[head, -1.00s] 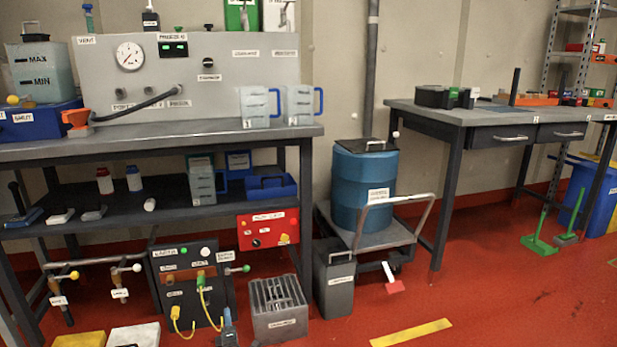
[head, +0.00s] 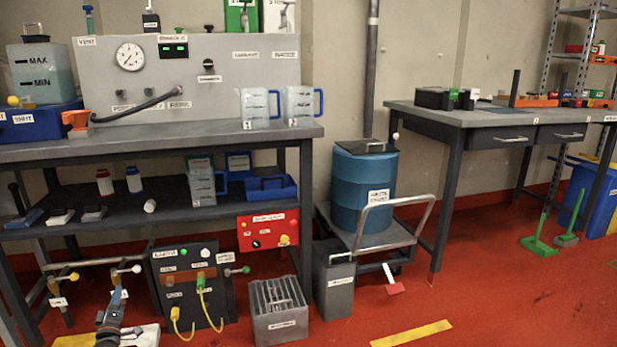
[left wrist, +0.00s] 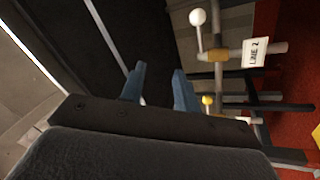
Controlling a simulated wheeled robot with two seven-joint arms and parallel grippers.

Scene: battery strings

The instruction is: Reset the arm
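My left gripper (head: 117,298) shows at the lower left of the head view, low in front of the bench, near the pipe valves. In the left wrist view its two blue-grey fingers (left wrist: 160,88) stand apart with nothing between them. A valve with a white ball handle (left wrist: 198,17) and a tag reading LINE 2 (left wrist: 254,52) is close by on the right of that view, apart from the fingers. A yellow ball handle (left wrist: 208,101) shows just beyond the right finger. My right gripper is in neither view.
The workbench (head: 170,137) with its lower shelf stands above the gripper. A black control box (head: 192,285) with yellow cables and a grey slotted container (head: 275,310) are to the right. A blue drum (head: 364,190) stands on a cart. Red floor is open at the right front.

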